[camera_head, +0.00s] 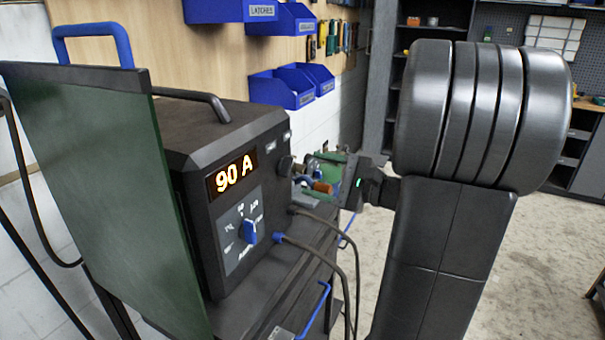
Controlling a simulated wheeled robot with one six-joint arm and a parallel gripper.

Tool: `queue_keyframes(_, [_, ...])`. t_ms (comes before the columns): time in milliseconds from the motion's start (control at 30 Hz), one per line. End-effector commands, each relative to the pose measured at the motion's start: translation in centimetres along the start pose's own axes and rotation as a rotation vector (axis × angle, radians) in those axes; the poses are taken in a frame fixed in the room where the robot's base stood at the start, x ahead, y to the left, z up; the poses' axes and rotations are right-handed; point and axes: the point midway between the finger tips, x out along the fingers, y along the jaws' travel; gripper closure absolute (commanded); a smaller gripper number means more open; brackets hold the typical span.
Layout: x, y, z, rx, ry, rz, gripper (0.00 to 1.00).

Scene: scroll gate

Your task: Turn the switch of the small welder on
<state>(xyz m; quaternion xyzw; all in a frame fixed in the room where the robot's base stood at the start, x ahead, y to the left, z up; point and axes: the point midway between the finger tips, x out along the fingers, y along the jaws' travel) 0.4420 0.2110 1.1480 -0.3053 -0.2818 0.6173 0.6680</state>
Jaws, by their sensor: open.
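The small welder (232,190) is a dark box on a dark cart at the left centre, its front panel facing right. Its display (231,174) is lit and reads "90 A". Below it is a dial plate with a blue rotary knob (250,231), its handle roughly upright. A round black knob (285,165) and small light-coloured parts sit at the panel's upper right; I cannot tell which control is the switch. My gripper (350,184) is open, right of the panel and apart from the blue knob. Its fingertips are small and hard to make out.
A green panel (85,180) stands at the welder's left side. Cables (335,262) run from its lower front. A bench vise (325,165) shows behind, near my gripper. Blue bins (282,88) hang on the back wall. Floor (545,260) is open at the right.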

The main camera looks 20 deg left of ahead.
Motion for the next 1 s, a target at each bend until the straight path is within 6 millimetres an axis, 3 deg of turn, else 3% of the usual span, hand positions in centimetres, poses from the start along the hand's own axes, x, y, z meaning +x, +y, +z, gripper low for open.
queue_keyframes(200, [-4.2, 0.0, -0.1, 0.0, 0.003, -0.002, 0.35])
queue_keyframes(400, [-6.8, 0.0, -0.1, 0.0, 0.002, -0.001, 0.35])
queue_keyframes(600, [-7.8, 0.0, 0.0, 0.001, 0.0, 0.0, 0.35])
queue_keyframes(1000, [-7.7, 0.0, 0.0, 0.001, -0.001, 0.001, 0.35])
